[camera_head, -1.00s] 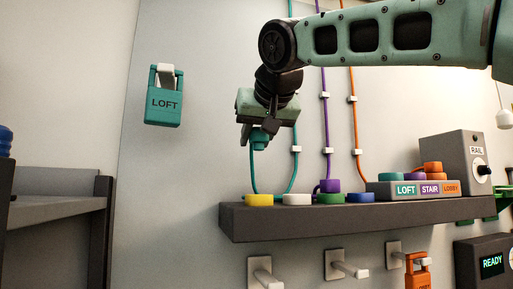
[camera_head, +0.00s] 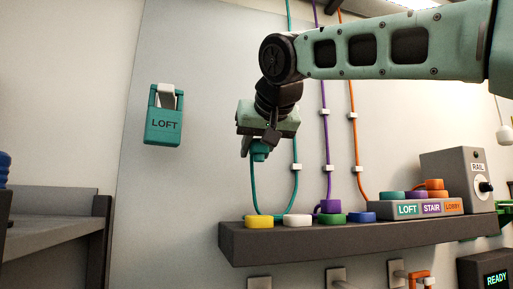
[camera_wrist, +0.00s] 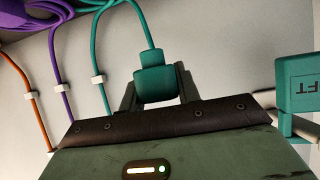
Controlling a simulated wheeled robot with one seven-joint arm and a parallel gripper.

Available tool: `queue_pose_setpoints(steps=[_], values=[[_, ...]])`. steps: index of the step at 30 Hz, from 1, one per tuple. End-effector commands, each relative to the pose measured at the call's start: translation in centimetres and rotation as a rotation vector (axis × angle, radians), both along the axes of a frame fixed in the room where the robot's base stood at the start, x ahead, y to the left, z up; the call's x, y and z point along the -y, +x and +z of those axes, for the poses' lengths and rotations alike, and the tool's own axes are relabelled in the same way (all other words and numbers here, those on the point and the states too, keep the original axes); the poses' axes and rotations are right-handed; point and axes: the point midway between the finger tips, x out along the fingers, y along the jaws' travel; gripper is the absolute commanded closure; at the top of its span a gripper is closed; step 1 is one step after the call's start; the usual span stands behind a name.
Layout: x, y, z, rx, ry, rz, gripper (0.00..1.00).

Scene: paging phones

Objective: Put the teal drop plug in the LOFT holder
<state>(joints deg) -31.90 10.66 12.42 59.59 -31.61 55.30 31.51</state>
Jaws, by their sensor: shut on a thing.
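The teal drop plug (camera_head: 259,150) hangs below my gripper (camera_head: 258,140) in the head view, with its teal cord looping down and back up the wall. In the wrist view the plug (camera_wrist: 154,80) sits between the two dark fingers of my gripper (camera_wrist: 158,92), which is shut on it. The teal LOFT holder (camera_head: 163,125) hangs on the wall to the left of my gripper, on a pale hook. The holder (camera_wrist: 298,90) also shows at the right edge of the wrist view, apart from the plug. Its inside cannot be seen.
A dark shelf (camera_head: 350,240) below my gripper carries yellow, white, green and blue round pieces and a purple plug (camera_head: 329,206). A grey block labelled LOFT, STAIR, LOBBY (camera_head: 385,211) and a RAIL box (camera_head: 455,175) stand right. The wall between plug and holder is clear.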

Motion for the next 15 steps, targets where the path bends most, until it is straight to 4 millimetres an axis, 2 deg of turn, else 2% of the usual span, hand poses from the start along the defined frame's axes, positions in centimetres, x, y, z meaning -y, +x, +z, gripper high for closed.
queue_pose_setpoints(steps=[15], values=[[4.6, 1.3, 0.0, 0.002, 0.001, -0.004, 0.91]])
